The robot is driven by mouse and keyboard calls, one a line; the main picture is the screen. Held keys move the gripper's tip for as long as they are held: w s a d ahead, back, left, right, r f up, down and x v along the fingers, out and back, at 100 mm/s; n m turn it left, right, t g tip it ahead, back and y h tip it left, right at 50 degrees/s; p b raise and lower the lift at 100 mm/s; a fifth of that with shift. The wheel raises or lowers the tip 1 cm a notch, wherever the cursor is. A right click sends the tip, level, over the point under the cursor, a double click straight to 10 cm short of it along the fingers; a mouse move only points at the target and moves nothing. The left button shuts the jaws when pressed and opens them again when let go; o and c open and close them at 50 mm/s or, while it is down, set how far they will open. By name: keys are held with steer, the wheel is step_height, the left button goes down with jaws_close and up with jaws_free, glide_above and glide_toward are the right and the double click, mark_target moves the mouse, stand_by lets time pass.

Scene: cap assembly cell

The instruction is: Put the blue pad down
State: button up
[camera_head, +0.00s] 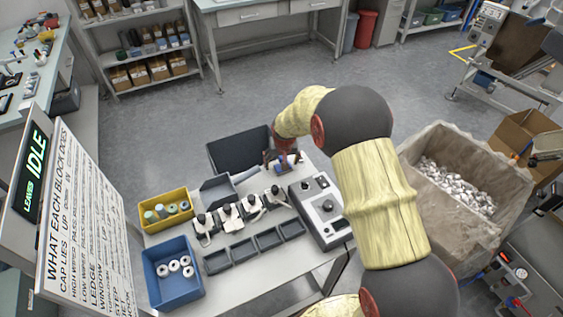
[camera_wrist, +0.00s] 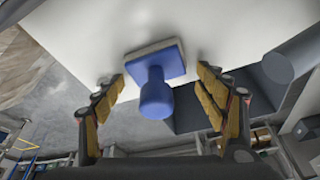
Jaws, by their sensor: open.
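The blue pad (camera_wrist: 156,88) shows in the wrist view as a square blue base with a round knob, its flat face against the white table top (camera_wrist: 95,35). My gripper (camera_wrist: 162,88) is open, with one finger on each side of the knob and a visible gap to both. In the head view my gripper (camera_head: 283,160) is at the far edge of the table, and the blue pad there is small and partly hidden by it.
A dark bin (camera_head: 238,148) stands beyond the table edge. A grey tray (camera_head: 217,190), a yellow bin (camera_head: 166,210), a blue bin (camera_head: 172,275), several black-knobbed fixtures (camera_head: 228,211) and a grey control box (camera_head: 322,208) crowd the table. A large scrap crate (camera_head: 430,215) stands at right.

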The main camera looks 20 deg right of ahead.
mark_target(283, 172)
steer(key=s+d+f+p+v, duration=0.1)
steer(key=s+p+v, duration=0.2)
steer(key=v, duration=2.3)
steer(key=s+r, duration=0.3)
steer(key=s, duration=0.6)
steer(key=s+r+n+t, duration=0.1)
steer(key=s+r, duration=0.2)
steer(key=s, duration=0.6)
steer(key=s+r, duration=0.3)
steer(key=s, duration=0.6)
steer(key=shift+s+r+n+t, duration=0.3)
steer(key=shift+r+n+t, duration=0.1)
steer(key=shift+c, duration=0.3)
